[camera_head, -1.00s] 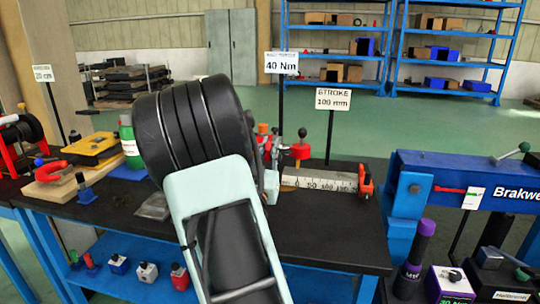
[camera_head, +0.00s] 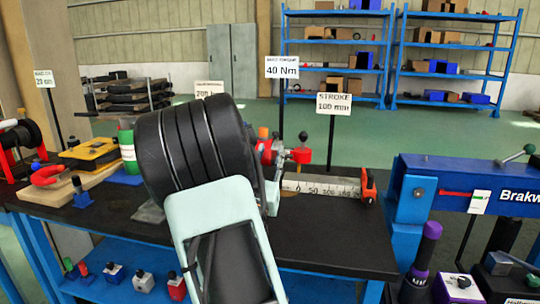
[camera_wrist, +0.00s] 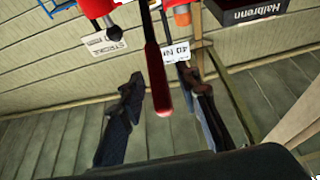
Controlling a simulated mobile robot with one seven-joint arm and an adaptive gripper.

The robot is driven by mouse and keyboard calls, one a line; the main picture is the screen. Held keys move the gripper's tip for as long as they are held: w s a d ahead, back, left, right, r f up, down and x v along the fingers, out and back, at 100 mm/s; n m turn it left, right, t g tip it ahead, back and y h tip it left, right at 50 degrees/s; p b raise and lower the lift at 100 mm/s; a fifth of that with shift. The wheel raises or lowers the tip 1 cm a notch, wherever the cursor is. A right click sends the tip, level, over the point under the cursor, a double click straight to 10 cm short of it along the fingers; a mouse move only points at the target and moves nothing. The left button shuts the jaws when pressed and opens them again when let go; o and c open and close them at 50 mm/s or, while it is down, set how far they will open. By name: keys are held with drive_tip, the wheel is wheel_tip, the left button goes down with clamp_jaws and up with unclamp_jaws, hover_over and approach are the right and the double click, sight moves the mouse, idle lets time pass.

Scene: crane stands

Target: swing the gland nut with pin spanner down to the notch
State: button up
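In the wrist view a long red handle (camera_wrist: 156,80), apparently the pin spanner's, runs between the two black fingers of my gripper (camera_wrist: 162,115). The gripper is open, with a visible gap on each side of the handle. In the head view my own thick black arm hides most of the gripper and the work spot. Red and grey parts (camera_head: 268,152) and a red knob (camera_head: 301,155) show just right of the arm, above the bench. I cannot make out the gland nut or the notch.
A white stroke scale (camera_head: 325,187) with a red and black end lies on the dark bench (camera_head: 330,235). Signs on posts, 40 Nm (camera_head: 282,67) and STROKE (camera_head: 333,104), stand behind. A blue beam stand (camera_head: 460,185) is at the right. The bench front is clear.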

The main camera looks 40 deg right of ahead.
drive_tip(key=shift+r, duration=0.15)
wheel_tip(320, 180, up, 10)
drive_tip(key=shift+f, duration=0.1)
idle(0.6)
idle(0.4)
